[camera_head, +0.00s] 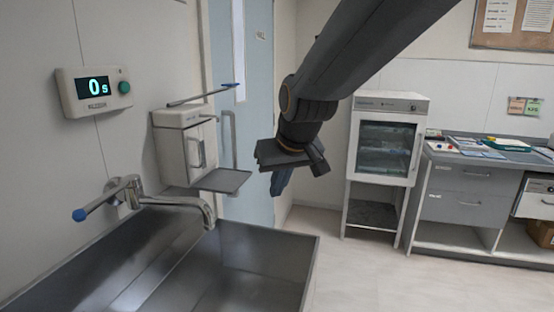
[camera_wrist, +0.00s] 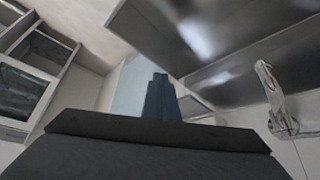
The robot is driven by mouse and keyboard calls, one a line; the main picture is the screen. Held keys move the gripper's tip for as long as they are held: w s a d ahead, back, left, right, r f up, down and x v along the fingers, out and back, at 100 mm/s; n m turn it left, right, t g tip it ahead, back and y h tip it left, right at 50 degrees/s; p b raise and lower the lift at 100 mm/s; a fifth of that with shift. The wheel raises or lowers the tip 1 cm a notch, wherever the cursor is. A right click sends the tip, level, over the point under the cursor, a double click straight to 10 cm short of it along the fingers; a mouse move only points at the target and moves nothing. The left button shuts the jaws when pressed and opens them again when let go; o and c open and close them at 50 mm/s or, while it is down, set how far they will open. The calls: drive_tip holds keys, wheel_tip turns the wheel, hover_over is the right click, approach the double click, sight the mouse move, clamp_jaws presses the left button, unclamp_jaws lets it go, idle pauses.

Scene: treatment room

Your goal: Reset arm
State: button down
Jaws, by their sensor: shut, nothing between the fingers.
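My gripper (camera_head: 281,184) hangs from my dark arm in the upper middle of the head view, with its blue-grey fingers pointing down. The fingers are shut together with nothing between them. They also show shut in the wrist view (camera_wrist: 161,98). The gripper is in the air, to the right of the wall dispenser (camera_head: 187,148) and above and beyond the right end of the steel sink (camera_head: 270,262). It appears apart from everything around it.
A tap (camera_head: 150,192) with a blue-tipped lever stands over the sink. A timer (camera_head: 94,91) on the wall reads 0 s. A glass-fronted cabinet (camera_head: 386,140) and a grey drawer counter (camera_head: 475,182) stand at the right. The floor (camera_head: 350,272) between is clear.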

drive_tip(key=s+d+f+m+g+h, duration=0.2)
drive_tip(key=s+d+f+m+g, duration=0.2)
drive_tip(key=s+d+f, duration=1.3)
drive_tip(key=d, duration=0.2)
drive_tip(key=shift+s+d, duration=0.15)
drive_tip(key=shift+d, duration=0.15)
drive_tip(key=shift+f, duration=0.1)
